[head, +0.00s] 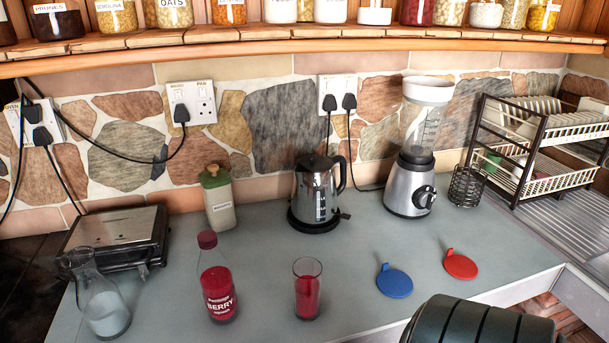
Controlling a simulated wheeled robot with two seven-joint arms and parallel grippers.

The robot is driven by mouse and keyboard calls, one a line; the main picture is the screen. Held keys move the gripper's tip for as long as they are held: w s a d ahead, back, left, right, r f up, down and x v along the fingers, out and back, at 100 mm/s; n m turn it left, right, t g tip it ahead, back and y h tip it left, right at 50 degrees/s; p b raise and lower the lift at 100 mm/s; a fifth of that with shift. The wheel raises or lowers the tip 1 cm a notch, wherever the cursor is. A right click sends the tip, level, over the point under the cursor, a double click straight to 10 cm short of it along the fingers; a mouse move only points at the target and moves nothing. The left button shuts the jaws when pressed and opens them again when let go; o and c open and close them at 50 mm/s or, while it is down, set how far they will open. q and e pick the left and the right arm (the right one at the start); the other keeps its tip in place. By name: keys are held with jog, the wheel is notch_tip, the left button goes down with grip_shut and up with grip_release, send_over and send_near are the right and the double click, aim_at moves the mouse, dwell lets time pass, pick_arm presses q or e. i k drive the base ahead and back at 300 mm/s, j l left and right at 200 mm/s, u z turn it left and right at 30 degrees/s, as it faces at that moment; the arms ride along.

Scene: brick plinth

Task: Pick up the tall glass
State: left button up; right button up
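The tall glass (308,290) stands upright on the grey worktop (265,265), near its front edge in the middle of the head view.
A berry bottle (217,283) stands left of the glass, with a glass carafe (103,305) further left. A kettle (317,190) stands behind it. Blue (394,281) and red (460,265) lids lie to the right. A jar shelf (290,42) overhangs the back.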

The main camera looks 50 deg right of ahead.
aim_at(307, 272)
jog(key=z, duration=0.4)
jog(key=i+l+z, duration=0.1)
jog(key=z, duration=0.35)
jog(key=i+z, duration=0.1)
jog(key=z, duration=0.3)
jog(key=i+z, duration=0.1)
jog(key=z, duration=0.35)
jog(key=k+l, duration=0.1)
jog(key=l, duration=0.3)
jog(key=k+l, duration=0.15)
jog(key=l, duration=0.25)
